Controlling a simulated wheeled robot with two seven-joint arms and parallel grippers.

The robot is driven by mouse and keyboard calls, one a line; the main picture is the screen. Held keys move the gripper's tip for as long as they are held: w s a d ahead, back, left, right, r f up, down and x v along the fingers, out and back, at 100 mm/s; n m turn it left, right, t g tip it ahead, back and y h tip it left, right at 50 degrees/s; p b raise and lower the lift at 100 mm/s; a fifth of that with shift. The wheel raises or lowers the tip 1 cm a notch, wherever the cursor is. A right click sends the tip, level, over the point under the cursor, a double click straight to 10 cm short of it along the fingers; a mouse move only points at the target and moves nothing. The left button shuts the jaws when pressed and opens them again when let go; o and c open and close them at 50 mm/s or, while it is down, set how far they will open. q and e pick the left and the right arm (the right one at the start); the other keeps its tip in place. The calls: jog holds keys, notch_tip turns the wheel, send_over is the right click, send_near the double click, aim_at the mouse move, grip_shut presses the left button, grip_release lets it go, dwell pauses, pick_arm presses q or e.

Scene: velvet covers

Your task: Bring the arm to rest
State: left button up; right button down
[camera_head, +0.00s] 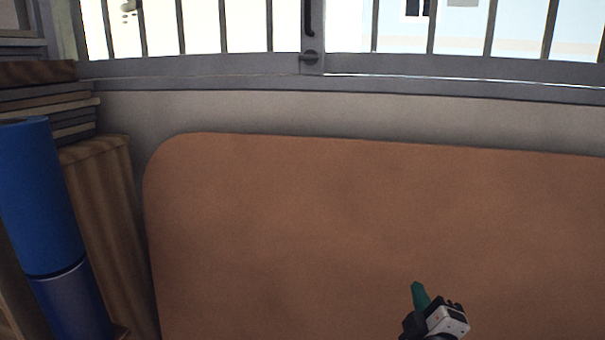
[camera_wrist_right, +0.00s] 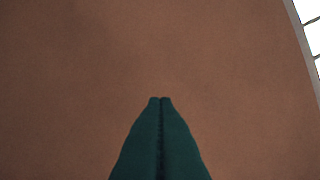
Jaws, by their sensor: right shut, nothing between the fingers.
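My right gripper (camera_head: 417,287) shows at the lower right of the head view, in front of a large brown padded panel (camera_head: 300,220). In the right wrist view its two green fingers (camera_wrist_right: 161,99) are pressed together, with nothing between them. The brown panel fills most of that view behind the fingertips. I cannot tell how far the fingertips are from it. My left gripper is in neither view.
A blue cylinder (camera_head: 42,200) stands at the left, next to a wooden piece (camera_head: 100,220) and a stack of flat boards (camera_head: 45,105). A grey window frame with bars (camera_head: 200,68) runs across the back above the panel.

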jog(key=s+d+f+m+g, duration=0.1)
jog(key=s+f+m+g, duration=0.25)
jog(key=s+f, duration=0.35)
jog(key=s+f+m+g, duration=0.3)
jog(key=s+f+g, duration=0.15)
jog(key=f, duration=0.45)
jog(key=s+a+f+m+g+y, duration=0.15)
jog(key=s+f+g, duration=0.3)
jog(key=s, duration=0.45)
jog(key=s+f+m+g, duration=0.25)
jog(key=s+f, duration=0.25)
jog(key=s, duration=0.3)
notch_tip(320, 180, down, 28)
jog(key=s+g, duration=0.1)
jog(key=s, duration=0.2)
jog(key=s+d+f+g, duration=0.1)
jog(key=s+d+f, duration=0.2)
jog(key=s+f, duration=1.1)
jog(key=shift+s+n+g, duration=0.3)
jog(key=shift+s+n, duration=0.15)
jog(key=shift+s, duration=0.05)
